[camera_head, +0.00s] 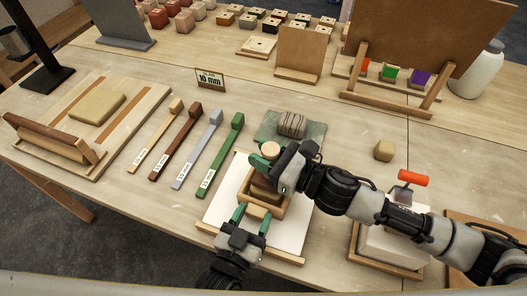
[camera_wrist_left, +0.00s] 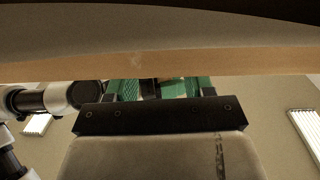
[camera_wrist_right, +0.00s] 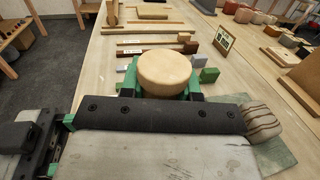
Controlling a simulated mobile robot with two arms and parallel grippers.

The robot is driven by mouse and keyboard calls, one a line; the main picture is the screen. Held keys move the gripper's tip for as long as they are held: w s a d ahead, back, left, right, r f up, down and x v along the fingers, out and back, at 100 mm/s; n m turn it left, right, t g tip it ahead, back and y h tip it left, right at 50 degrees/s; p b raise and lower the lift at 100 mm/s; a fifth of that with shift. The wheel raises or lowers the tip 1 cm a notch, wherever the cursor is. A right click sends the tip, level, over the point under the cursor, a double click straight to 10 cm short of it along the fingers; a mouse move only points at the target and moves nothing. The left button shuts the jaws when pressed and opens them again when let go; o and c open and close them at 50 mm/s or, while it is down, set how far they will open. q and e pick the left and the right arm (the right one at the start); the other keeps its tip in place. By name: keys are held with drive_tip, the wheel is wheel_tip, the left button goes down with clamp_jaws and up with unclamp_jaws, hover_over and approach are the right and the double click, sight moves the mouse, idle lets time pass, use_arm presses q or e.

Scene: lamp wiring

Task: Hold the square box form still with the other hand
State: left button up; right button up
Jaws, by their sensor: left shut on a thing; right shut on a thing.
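The square box form (camera_head: 277,210), a light wooden frame, stands on a white board (camera_head: 222,209) at the table's near side. My left gripper (camera_head: 251,217) is at its near side, shut on the form with green fingers at its wall. In the left wrist view a wooden band (camera_wrist_left: 240,62) crosses in front of the green fingers. My right gripper (camera_head: 265,165) is above the form, shut on a wooden press with a round pale knob (camera_head: 271,148). The knob also shows in the right wrist view (camera_wrist_right: 164,70). The press's lower part and the form's inside are mostly hidden.
A striped lump (camera_head: 292,124) lies on a green slab behind the form. Several labelled sticks (camera_head: 215,160) lie to the left. A white block with an orange-handled tool (camera_head: 412,178) stands to the right, under my right arm. A tan lump (camera_head: 384,150) lies nearby.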

clamp_jaws()
drive_tip(key=shift+f, duration=0.2)
drive_tip(key=shift+f, duration=0.45)
drive_tip(key=shift+r, duration=1.05)
drive_tip(key=shift+f, duration=0.1)
drive_tip(key=shift+f, duration=1)
